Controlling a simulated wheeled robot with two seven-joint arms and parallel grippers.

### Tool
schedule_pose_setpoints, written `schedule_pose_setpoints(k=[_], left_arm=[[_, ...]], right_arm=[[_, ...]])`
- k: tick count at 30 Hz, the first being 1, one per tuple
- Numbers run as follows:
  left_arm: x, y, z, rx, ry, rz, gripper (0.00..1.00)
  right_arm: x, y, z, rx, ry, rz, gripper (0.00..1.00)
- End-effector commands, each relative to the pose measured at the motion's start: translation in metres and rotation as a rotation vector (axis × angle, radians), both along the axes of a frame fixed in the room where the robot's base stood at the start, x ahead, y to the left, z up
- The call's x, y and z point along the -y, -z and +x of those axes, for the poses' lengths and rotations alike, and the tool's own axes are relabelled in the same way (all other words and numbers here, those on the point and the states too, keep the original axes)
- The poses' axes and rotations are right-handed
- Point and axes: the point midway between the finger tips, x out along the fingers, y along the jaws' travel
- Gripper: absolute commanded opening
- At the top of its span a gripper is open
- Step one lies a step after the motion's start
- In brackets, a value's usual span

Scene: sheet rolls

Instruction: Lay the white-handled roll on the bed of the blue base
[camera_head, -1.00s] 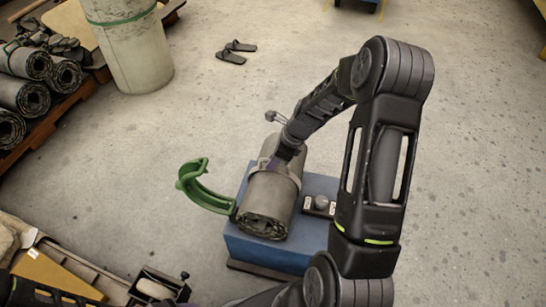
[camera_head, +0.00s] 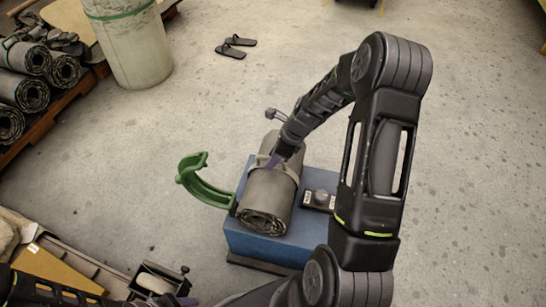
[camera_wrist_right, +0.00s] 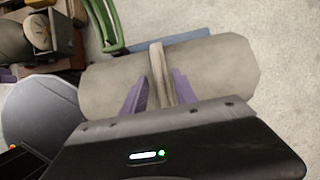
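The white-handled roll (camera_head: 266,200) is a grey rolled sheet with a pale handle band around its middle. It lies lengthwise on top of the blue base (camera_head: 262,246), beside the raised green curved arm. My right gripper (camera_head: 277,160) is at the handle from above. In the right wrist view its purple fingers (camera_wrist_right: 158,90) stand on both sides of the pale handle (camera_wrist_right: 157,62) and appear to press on it. The underside of the roll is hidden.
The green curved arm (camera_head: 204,188) sticks out left of the base. A small dark panel with a knob (camera_head: 319,199) sits on its right. Several rolls (camera_head: 31,95) lie on a rack at far left, near a tall pale drum (camera_head: 131,45). Dark sandals (camera_head: 236,47) lie on open floor.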

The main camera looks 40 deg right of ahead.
Motion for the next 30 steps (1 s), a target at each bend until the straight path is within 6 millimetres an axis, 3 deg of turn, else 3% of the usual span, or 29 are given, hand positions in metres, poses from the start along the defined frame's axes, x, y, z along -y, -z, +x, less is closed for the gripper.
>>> schedule_pose_setpoints(k=[5,19,24,30], left_arm=[[0.000,-0.005,0.000,0.000,0.000,0.000,0.52],[0.000,-0.027,0.000,0.000,0.001,0.000,0.52],[0.000,-0.029,0.000,0.000,0.001,0.000,0.52],[0.000,-0.029,0.000,0.000,0.001,0.000,0.52]], right_arm=[[0.004,-0.015,-0.003,0.003,0.000,-0.002,0.34],[0.025,-0.097,-0.030,0.003,0.001,-0.001,0.34],[0.028,-0.109,-0.035,0.000,-0.001,0.000,0.34],[0.029,-0.110,-0.036,-0.001,0.000,0.001,0.34]])
